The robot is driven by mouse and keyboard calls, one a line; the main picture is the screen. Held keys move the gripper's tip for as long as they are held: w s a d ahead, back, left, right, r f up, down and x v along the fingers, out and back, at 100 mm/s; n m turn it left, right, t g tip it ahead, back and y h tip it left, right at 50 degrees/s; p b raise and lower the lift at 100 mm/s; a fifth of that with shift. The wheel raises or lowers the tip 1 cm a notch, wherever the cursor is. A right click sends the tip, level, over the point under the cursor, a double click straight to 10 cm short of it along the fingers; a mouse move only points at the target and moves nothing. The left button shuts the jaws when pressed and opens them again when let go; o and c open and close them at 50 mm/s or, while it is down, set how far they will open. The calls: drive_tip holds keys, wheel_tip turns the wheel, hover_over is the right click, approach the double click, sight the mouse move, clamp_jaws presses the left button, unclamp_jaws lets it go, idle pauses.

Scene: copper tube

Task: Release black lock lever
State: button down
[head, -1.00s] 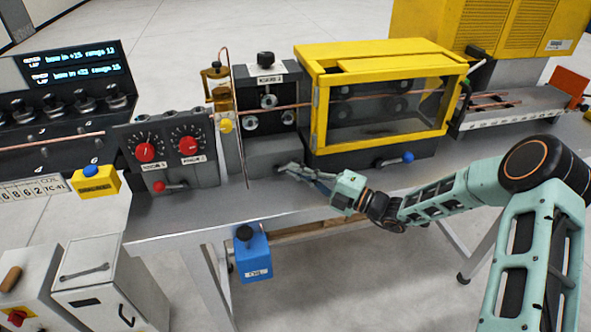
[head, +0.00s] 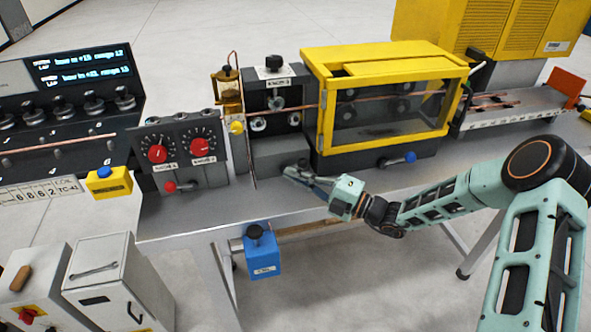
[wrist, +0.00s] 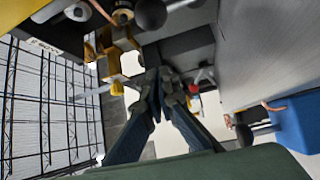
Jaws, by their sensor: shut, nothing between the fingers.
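The dark block (head: 280,155) stands at the front of the bench below the roller unit. A small dark shape (head: 303,162) at its front, just above my fingers, may be the black lock lever; it is too small to be sure. My gripper (head: 287,171) is close in front of this block, low over the bench top. Its fingers are together and hold nothing. In the wrist view my gripper (wrist: 163,76) points at the dark block (wrist: 185,48). I cannot tell whether the fingertips touch the lever.
A red-knobbed lever (head: 170,186) is left on the dial panel and a blue-knobbed lever (head: 410,157) is right, below the yellow guarded box (head: 385,95). Copper tube (head: 238,105) runs across the machine. Bare bench top (head: 220,210) lies left of my gripper.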

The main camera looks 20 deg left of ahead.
drive_tip(key=s+d+f+b, duration=0.1)
drive_tip(key=d+f, duration=0.1)
drive_tip(key=d, duration=0.7)
drive_tip(key=shift+d+f+b, duration=0.2)
drive_tip(key=shift+f+b, duration=0.15)
drive_tip(key=shift+s+f, duration=0.1)
